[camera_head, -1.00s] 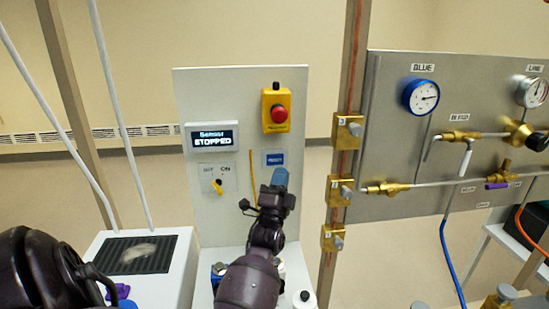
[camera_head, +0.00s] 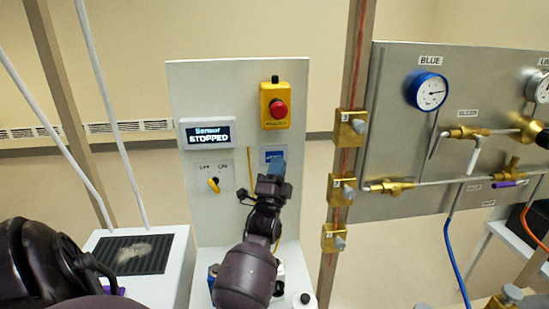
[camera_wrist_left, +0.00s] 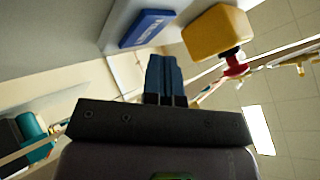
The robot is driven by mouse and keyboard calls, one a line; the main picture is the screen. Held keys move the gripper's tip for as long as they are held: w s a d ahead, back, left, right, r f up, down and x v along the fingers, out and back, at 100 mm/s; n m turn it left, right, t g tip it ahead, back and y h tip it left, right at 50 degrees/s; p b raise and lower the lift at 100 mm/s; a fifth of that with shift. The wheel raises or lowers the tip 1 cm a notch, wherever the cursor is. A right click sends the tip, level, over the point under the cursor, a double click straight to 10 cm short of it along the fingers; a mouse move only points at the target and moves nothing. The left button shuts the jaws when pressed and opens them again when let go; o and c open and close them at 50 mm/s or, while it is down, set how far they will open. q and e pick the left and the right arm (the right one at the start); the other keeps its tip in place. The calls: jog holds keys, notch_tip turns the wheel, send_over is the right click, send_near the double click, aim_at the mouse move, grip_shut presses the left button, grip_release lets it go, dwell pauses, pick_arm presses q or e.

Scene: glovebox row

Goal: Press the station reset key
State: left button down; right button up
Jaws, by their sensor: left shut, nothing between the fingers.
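The blue reset key (camera_head: 274,155) is on the white upright panel (camera_head: 215,95), below the yellow emergency-stop box. In the head view my left gripper (camera_head: 278,167) is in front of the key's lower part and hides some of it. In the left wrist view the key (camera_wrist_left: 147,28) is a blue block with pale lettering, up and left of my blue fingertips (camera_wrist_left: 162,62). The fingers are shut and empty, and a gap shows between them and the key.
The yellow box (camera_head: 276,105) with a red mushroom button is just above the key. A display (camera_head: 208,133) reads STOPPED, with a yellow rotary switch (camera_head: 214,185) below it. A brown post with brass valves (camera_head: 349,128) and a gauge panel (camera_head: 440,130) stand to the right.

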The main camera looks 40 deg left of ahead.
dwell(0.7)
dwell(0.8)
pick_arm(q)
jog(key=shift+w+a, duration=0.1)
jog(key=shift+w+a, duration=0.2)
jog(key=shift+a, duration=0.05)
dwell(0.4)
